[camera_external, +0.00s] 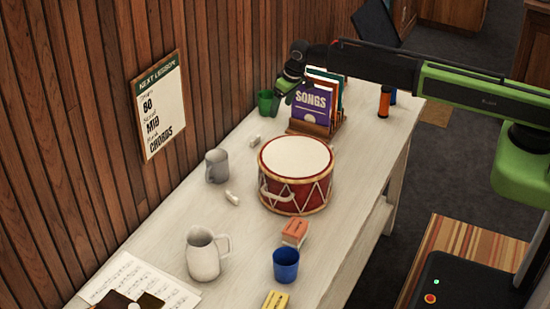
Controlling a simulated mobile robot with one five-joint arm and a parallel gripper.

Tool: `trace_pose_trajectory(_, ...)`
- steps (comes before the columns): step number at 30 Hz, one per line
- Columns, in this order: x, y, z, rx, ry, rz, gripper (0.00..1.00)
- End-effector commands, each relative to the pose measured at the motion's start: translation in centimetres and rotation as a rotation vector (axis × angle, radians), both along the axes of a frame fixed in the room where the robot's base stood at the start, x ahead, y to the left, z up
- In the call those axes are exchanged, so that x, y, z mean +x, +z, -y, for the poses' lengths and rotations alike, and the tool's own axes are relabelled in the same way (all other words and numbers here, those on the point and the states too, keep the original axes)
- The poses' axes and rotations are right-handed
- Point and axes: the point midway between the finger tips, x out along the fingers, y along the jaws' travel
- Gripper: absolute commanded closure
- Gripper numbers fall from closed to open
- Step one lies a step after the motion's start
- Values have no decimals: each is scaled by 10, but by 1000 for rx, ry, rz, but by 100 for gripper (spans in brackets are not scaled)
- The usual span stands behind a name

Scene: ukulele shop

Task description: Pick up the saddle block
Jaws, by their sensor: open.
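My gripper (284,92) is at the end of the arm, over the far part of the table, above and left of the songbook rack. It is open, and I see nothing held in it. A small off-white block (255,140) lies on the table left of the drum's far side. A second small off-white piece (232,198), longer and rounder, lies left of the drum near the grey mug. I cannot tell for certain which of them is the saddle block. My gripper is apart from both, beyond and to the right of them.
The red drum (294,182) stands mid-table. The songbook rack (322,128) and green cup (265,102) are near my gripper. A grey mug (217,166), white pitcher (205,254), blue cup (286,264) and orange block (295,232) stand nearer. The wood-panelled wall (100,120) borders the left.

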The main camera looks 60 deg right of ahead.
Motion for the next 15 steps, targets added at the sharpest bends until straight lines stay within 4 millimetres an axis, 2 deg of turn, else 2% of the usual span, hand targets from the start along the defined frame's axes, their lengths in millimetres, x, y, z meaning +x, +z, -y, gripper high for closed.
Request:
trace_pose_trajectory(1,25,11,-9,-2,9,7,24)
trace_pose_trajectory(4,42,21,-25,-4,27,8,24)
trace_pose_trajectory(6,36,26,-33,-5,36,7,24)
trace_pose_trajectory(10,35,22,-34,-4,39,7,24)
trace_pose_trajectory(15,39,2,-34,-4,39,6,24)
